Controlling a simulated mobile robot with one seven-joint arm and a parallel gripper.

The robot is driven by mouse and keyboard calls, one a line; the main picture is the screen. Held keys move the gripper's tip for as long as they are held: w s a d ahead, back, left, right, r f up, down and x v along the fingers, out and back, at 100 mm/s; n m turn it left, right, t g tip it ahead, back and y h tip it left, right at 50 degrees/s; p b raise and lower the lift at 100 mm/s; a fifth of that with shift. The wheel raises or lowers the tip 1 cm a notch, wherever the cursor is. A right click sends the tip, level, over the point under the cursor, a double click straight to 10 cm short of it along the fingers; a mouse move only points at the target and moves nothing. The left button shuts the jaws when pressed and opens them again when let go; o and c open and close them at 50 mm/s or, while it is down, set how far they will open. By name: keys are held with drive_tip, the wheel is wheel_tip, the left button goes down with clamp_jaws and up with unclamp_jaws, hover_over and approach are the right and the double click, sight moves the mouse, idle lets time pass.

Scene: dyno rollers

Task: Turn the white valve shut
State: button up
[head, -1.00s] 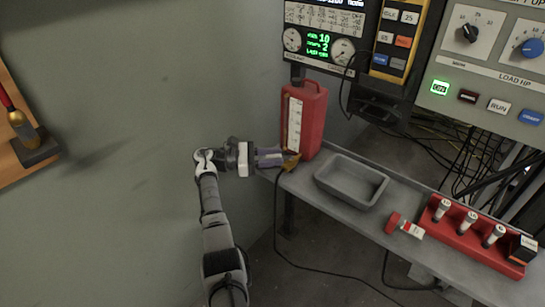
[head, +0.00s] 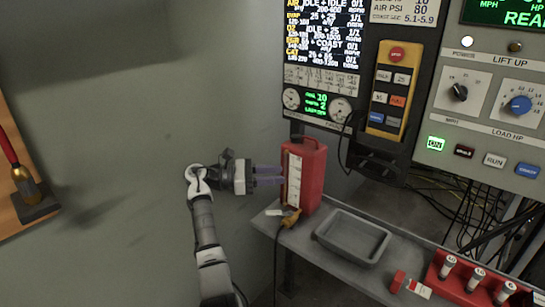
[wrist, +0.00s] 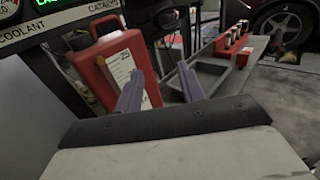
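I cannot make out a white valve in either view. My gripper (head: 283,176) is open and empty, its two purple-grey fingers apart, pointing right in the head view. The fingers overlap the left side of a red canister (head: 312,180) with a white label; I cannot tell whether they touch it.
An orange clip (head: 290,217) with a dark cable lies at the bench edge below my gripper. A grey tray (head: 338,248), a small red-and-white piece (head: 418,289) and a red rack (head: 455,289) are on the bench. A control panel (head: 480,130) stands behind.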

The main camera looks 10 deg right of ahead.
wheel_tip(320, 180, up, 6)
drive_tip(key=shift+r, duration=0.15)
